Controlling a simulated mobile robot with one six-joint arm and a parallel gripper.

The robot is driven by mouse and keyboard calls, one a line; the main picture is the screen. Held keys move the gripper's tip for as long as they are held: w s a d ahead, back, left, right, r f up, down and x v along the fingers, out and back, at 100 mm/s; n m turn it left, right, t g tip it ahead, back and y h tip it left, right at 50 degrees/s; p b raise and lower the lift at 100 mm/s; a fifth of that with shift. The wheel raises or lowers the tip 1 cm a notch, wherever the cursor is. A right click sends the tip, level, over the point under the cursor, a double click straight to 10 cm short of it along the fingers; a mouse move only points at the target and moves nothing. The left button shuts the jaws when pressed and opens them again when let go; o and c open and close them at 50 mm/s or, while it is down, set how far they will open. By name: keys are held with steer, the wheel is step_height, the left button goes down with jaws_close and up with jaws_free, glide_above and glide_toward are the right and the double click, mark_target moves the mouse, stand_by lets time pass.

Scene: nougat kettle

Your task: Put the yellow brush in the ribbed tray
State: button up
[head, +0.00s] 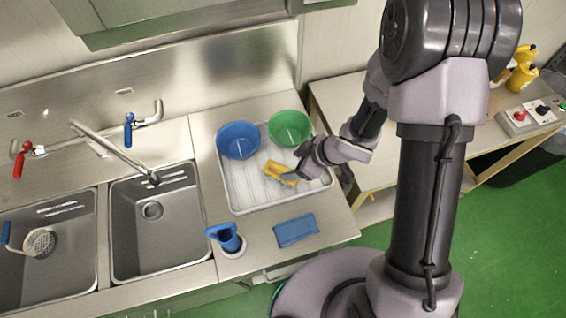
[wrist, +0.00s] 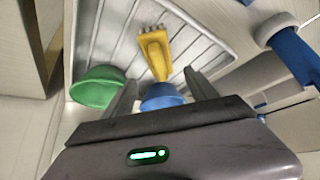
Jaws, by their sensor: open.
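The yellow brush (head: 276,170) is over the floor of the white ribbed tray (head: 247,190), near the tray's middle. In the wrist view the brush (wrist: 155,48) has its broad toothed end away from me and its handle toward my fingers. It appears to rest on the tray, but I cannot tell if there is a small gap. My gripper (head: 292,178) is open, low over the tray, right beside the brush. In the wrist view its two fingers stand apart on either side of the handle's near end. My gripper hides part of the brush in the head view.
A blue bowl (head: 238,140) and a green bowl (head: 290,128) stand at the tray's far side. Two sinks (head: 155,225) lie left. The side table (head: 400,170) is right.

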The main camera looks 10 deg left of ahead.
steer(key=w+d+r+m+t+h, duration=0.2)
steer(key=w+d+r+m+h, duration=0.15)
steer(key=d+r, duration=0.45)
steer(key=w+d+r+m+t+h, duration=0.2)
steer(key=w+d+r+m+t, duration=0.15)
steer(key=d+r, duration=0.45)
steer(key=s+d+r+m+h, duration=0.2)
steer(key=s+d+r+m, duration=0.1)
steer(key=s+r+m, duration=0.7)
steer(key=s+a+r+g+y, duration=0.1)
steer(key=s+a+r, duration=0.2)
steer(key=s, duration=0.2)
steer(key=s+a+r+m+g+y, duration=0.1)
steer(key=s+a+r+y, duration=0.1)
steer(key=s, duration=0.4)
steer(key=shift+a+r+m, duration=0.3)
steer(key=shift+a+r, duration=0.1)
steer(key=shift+a, duration=0.15)
